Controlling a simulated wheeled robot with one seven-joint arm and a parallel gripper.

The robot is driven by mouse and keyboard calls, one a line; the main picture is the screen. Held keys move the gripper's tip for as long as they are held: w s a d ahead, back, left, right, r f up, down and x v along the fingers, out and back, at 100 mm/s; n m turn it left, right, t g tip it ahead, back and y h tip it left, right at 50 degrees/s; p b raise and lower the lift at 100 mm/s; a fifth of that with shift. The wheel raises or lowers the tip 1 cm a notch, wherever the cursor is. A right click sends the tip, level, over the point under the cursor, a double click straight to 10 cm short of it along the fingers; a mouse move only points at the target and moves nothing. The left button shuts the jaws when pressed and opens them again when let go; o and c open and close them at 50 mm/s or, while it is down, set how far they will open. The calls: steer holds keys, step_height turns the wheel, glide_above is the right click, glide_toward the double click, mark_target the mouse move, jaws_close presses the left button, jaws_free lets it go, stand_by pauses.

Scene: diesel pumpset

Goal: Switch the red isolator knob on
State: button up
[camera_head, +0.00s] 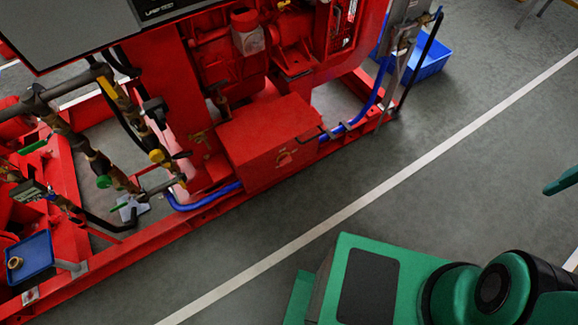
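A red box (255,135) sits low on the front side of the red pumpset frame. On its front face is a small round red feature (285,158) that looks like the isolator knob. It is small and red on red, so I cannot tell which way it is turned. My gripper is not in view. Parts of my own green body and arm show at the lower right, well apart from the box.
The red base rail (130,248) runs diagonally below the box, with a blue hose (205,201) beside it. A blue tray (30,257) is at the lower left and a blue crate (432,60) at the upper right. Clear grey floor with a white line (400,205) lies in front.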

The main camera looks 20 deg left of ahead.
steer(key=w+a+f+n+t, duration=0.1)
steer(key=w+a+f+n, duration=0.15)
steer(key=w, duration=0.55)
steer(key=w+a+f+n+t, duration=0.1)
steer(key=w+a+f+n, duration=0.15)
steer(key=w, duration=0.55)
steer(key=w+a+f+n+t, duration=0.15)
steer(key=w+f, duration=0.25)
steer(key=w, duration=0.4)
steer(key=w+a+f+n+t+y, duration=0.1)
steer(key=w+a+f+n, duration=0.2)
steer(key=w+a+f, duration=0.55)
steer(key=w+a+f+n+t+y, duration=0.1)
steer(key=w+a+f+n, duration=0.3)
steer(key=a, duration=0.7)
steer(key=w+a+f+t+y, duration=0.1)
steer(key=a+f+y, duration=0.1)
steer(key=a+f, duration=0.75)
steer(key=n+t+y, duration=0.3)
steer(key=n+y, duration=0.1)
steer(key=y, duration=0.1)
glide_toward(287, 163)
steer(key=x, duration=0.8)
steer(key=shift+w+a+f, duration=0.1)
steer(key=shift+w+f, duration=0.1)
